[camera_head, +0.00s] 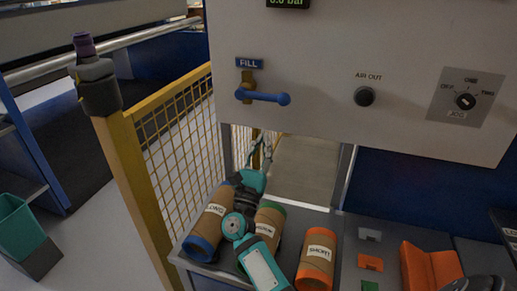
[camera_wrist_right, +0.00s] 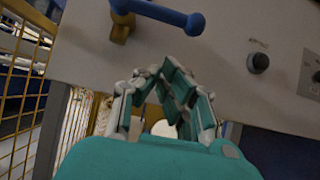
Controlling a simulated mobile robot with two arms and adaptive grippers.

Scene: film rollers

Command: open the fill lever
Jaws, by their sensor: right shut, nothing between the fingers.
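The fill lever (camera_head: 264,96) is a blue handle on a brass valve, below the blue FILL label (camera_head: 250,63) on the pale panel. It lies roughly horizontal, its round knob end to the right. In the right wrist view the blue lever (camera_wrist_right: 160,14) crosses the top, with the brass valve (camera_wrist_right: 121,28) at its left end. My right gripper (camera_head: 262,142) is below the lever and apart from it. Its teal and grey fingers (camera_wrist_right: 174,68) come together at the tips with nothing between them. My left gripper is not in view.
An AIR OUT port (camera_head: 364,96) and a rotary selector (camera_head: 465,101) are on the panel to the right. A yellow mesh fence (camera_head: 178,150) is at the left.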

